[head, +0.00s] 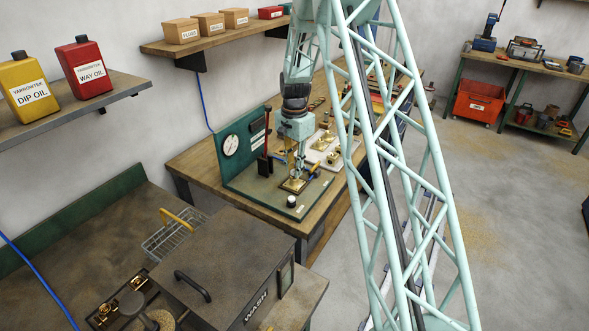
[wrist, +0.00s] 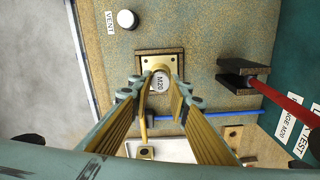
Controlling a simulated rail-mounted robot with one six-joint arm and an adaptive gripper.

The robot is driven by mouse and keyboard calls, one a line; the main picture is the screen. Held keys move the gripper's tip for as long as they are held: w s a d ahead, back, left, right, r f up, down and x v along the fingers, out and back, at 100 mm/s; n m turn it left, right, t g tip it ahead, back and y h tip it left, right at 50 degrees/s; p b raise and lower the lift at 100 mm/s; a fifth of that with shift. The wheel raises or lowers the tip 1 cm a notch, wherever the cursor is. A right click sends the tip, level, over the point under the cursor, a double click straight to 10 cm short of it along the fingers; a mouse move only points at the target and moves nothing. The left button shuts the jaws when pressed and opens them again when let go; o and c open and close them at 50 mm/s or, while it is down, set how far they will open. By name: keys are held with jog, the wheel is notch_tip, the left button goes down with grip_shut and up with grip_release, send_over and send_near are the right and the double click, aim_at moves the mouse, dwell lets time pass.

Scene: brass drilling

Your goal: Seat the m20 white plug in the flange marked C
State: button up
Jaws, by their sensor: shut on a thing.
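A white plug marked M20 (wrist: 160,82) sits between my fingertips in the wrist view. My gripper (wrist: 160,90) is shut on it, over a brass square flange (wrist: 149,62) in a dark-edged square fixture on the green-brown test board. The plug overlaps the flange in this view, and I cannot tell whether it touches or sits inside the bore. No letter C is readable on the flange. In the head view my gripper (head: 298,168) points down at the same brass flange (head: 294,184); the plug is too small to make out there.
A white VENT knob (wrist: 126,19) stands beside the fixture. A red lever (wrist: 290,108) in a dark bracket is at the right. A pale tray (head: 326,150) with brass parts lies behind my gripper. A green gauge panel (head: 236,150) rises at the left.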

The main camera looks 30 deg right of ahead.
jog(key=shift+f+b, duration=0.45)
jog(key=shift+f, duration=0.1)
dwell(1.6)
dwell(0.3)
jog(key=o, duration=0.8)
jog(key=shift+o, duration=0.7)
jog(key=shift+o, duration=1.2)
jog(key=shift+r, duration=0.15)
jog(key=shift+r+p, duration=1.4)
jog(key=shift+r, duration=1.95)
jog(key=shift+r, duration=0.1)
